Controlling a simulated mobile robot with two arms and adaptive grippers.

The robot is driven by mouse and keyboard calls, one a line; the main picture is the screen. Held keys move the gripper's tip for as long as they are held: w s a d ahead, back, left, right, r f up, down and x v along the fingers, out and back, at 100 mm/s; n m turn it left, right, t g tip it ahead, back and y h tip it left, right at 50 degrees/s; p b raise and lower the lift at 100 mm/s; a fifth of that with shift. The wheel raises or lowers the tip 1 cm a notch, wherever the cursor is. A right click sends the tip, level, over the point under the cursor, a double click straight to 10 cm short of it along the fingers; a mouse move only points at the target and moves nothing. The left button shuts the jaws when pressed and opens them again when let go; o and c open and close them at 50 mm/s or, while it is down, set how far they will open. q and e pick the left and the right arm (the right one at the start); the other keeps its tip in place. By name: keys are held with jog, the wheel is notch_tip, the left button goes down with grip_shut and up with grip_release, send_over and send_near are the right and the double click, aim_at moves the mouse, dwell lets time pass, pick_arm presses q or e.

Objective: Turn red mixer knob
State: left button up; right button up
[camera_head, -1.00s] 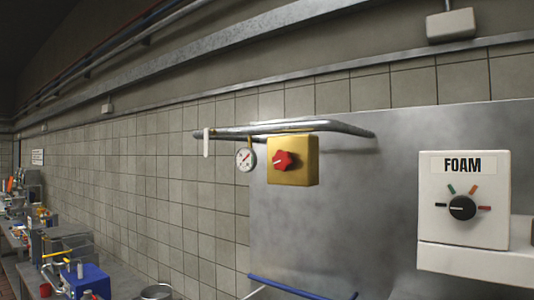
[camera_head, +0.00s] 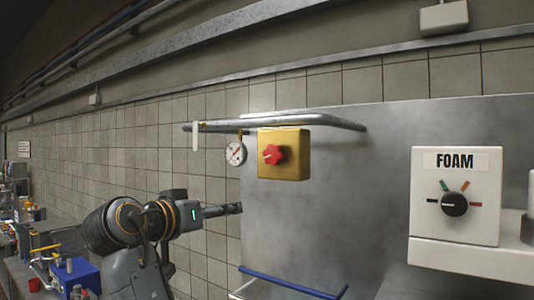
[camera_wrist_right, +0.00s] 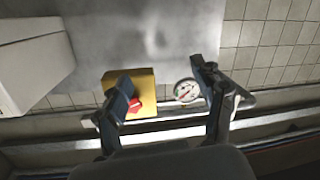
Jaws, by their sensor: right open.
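The red knob (camera_head: 274,155) sits on the front of a yellow box (camera_head: 298,154) under a metal pipe. In the upside-down right wrist view, the knob (camera_wrist_right: 135,105) is partly hidden by the left-hand finger. My right gripper (camera_wrist_right: 161,88) is open and empty, its fingers spread in front of the yellow box and the gauge. It is apart from the knob and does not show in the head view. My left gripper (camera_head: 228,209) is below and left of the yellow box, pointing right. Its finger opening is too small to tell.
A round gauge (camera_head: 236,153) hangs left of the yellow box. A metal pipe (camera_head: 290,120) runs above both. A white FOAM box (camera_head: 456,195) with a black knob is at right. A blue rail (camera_head: 292,284) lies below. The metal panel between is clear.

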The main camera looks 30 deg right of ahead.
jog(key=s+a+r+m+g+h, duration=0.1)
jog(key=s+r+m, duration=0.15)
jog(key=r, duration=0.25)
jog(key=s+r+m+h, duration=0.1)
jog(key=s+r, duration=0.3)
jog(key=r, duration=0.2)
jog(key=p, duration=0.7)
send_near(271, 154)
jog(key=shift+g, duration=0.3)
jog(key=x, duration=0.7)
jog(key=shift+w+d+r, duration=0.2)
jog(key=shift+d+r, duration=0.05)
jog(key=shift+d, duration=0.05)
jog(key=shift+w+d+f, duration=0.15)
jog(key=shift+w+d, duration=0.1)
jog(key=shift+d, duration=0.15)
jog(key=c, duration=1.2)
